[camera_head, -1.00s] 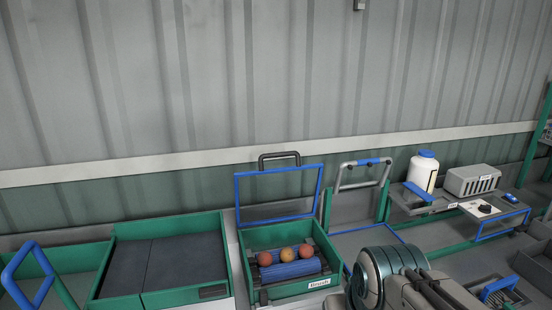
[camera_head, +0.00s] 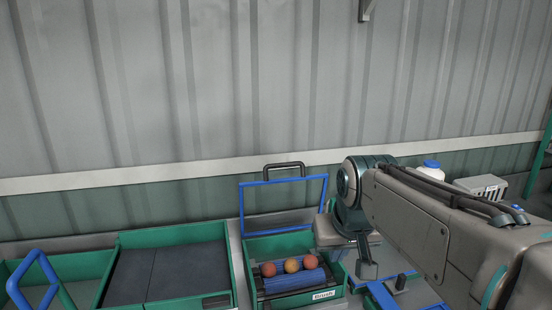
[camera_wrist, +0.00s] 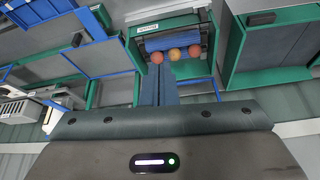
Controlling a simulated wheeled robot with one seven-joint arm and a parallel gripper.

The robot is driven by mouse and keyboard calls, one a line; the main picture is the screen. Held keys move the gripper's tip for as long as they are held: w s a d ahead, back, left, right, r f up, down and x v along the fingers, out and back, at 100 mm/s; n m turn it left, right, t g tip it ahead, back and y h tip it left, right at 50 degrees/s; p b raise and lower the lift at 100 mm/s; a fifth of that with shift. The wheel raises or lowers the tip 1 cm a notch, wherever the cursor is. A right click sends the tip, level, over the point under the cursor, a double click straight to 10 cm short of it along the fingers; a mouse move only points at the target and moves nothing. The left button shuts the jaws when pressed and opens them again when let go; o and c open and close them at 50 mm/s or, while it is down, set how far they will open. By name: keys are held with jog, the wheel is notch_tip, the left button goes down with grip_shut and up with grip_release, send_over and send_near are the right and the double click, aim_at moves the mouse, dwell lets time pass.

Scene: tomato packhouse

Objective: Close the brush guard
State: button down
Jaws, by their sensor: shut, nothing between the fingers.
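The brush guard (camera_head: 283,182) is a blue-framed panel with a black handle (camera_head: 284,165). It stands raised, close to upright, at the back of the green brush box (camera_head: 250,247), so the box is open on top. My gripper (camera_head: 367,267) hangs to the right of the box and guard, apart from the guard. Its fingers (camera_wrist: 161,72) look closed together and empty in the wrist view. The box shows upside down in the wrist view, with its blue brush roller (camera_wrist: 172,41). The guard is not clear there.
Three red-orange tomatoes (camera_head: 291,265) lie on the roller. A green-sided dark bed (camera_head: 172,277) stands to the left, with a blue handle (camera_head: 33,283) beyond it. A white bottle (camera_head: 430,171) and a grey crate (camera_head: 482,187) are at the right, partly behind my arm.

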jog(key=w+a+r+n+t, duration=0.1)
jog(key=w+a+r, duration=0.25)
jog(key=w, duration=0.85)
jog(key=w+a+r+t+y+p, duration=0.15)
jog(key=w+r, duration=0.35)
jog(key=w, duration=0.7)
jog(key=w+a+r+n+t, duration=0.1)
jog(key=w+a+r, duration=0.3)
jog(key=w, duration=0.7)
jog(key=shift+w+a+f, duration=0.1)
jog(key=shift+w+f, duration=0.5)
jog(key=shift+f, duration=0.85)
jog(key=shift+w+a+f, duration=0.1)
jog(key=shift+w+f, duration=0.55)
jog(key=shift+f, duration=0.85)
jog(key=shift+w+f, duration=0.6)
jog(key=shift+f, duration=0.85)
jog(key=shift+s+f, duration=0.1)
